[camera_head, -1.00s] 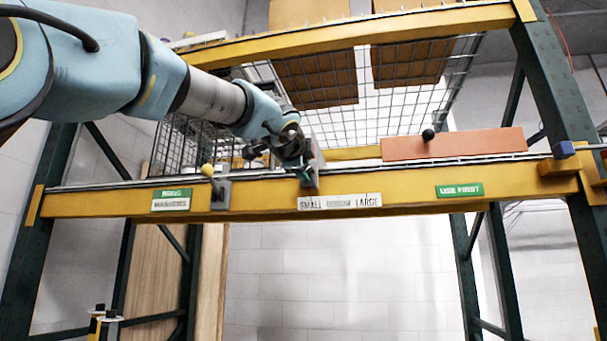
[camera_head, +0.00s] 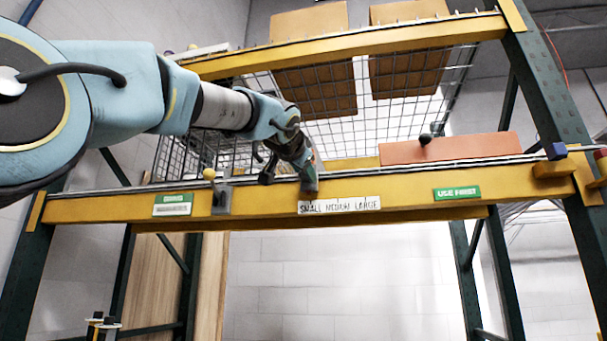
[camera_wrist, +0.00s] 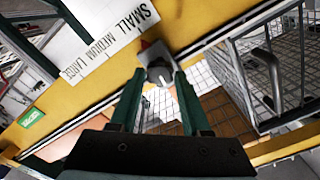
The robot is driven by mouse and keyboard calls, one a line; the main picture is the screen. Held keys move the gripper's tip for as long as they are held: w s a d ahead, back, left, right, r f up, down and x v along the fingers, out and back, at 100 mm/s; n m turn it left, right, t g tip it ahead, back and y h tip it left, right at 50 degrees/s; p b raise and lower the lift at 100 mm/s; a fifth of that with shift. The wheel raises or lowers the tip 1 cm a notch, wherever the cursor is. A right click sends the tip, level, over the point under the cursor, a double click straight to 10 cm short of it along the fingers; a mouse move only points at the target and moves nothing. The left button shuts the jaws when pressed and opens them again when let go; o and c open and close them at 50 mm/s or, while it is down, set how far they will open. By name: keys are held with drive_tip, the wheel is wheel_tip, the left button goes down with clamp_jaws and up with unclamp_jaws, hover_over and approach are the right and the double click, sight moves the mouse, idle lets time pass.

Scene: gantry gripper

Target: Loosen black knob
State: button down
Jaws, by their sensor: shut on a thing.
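A dark round knob (camera_wrist: 159,75) with a grey face sits on the yellow beam beside the "SMALL MEDIUM LARGE" label (camera_wrist: 108,42). A small red piece (camera_wrist: 146,45) shows behind it. My gripper (camera_wrist: 160,80) is shut on this knob, with one green finger on each side of it. In the head view my gripper (camera_head: 308,172) is at the beam just above the same label (camera_head: 339,204); the knob itself is hidden there.
A yellow-ball lever (camera_head: 209,173) on a grey plate is left of my gripper. A blue knob (camera_head: 556,150) is at the beam's right end. Wire mesh baskets (camera_head: 215,155) lie behind the beam (camera_head: 400,198). Space below the beam is open.

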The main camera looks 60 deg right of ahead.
drive_tip(key=shift+f+n, duration=0.1)
drive_tip(key=shift+n, duration=0.5)
drive_tip(key=shift+c, duration=1.8)
unclamp_jaws()
drive_tip(key=shift+a, duration=0.1)
drive_tip(key=b+v, duration=0.4)
drive_tip(key=v, duration=0.6)
drive_tip(key=shift+s+a, duration=0.2)
drive_tip(key=shift+a, duration=0.05)
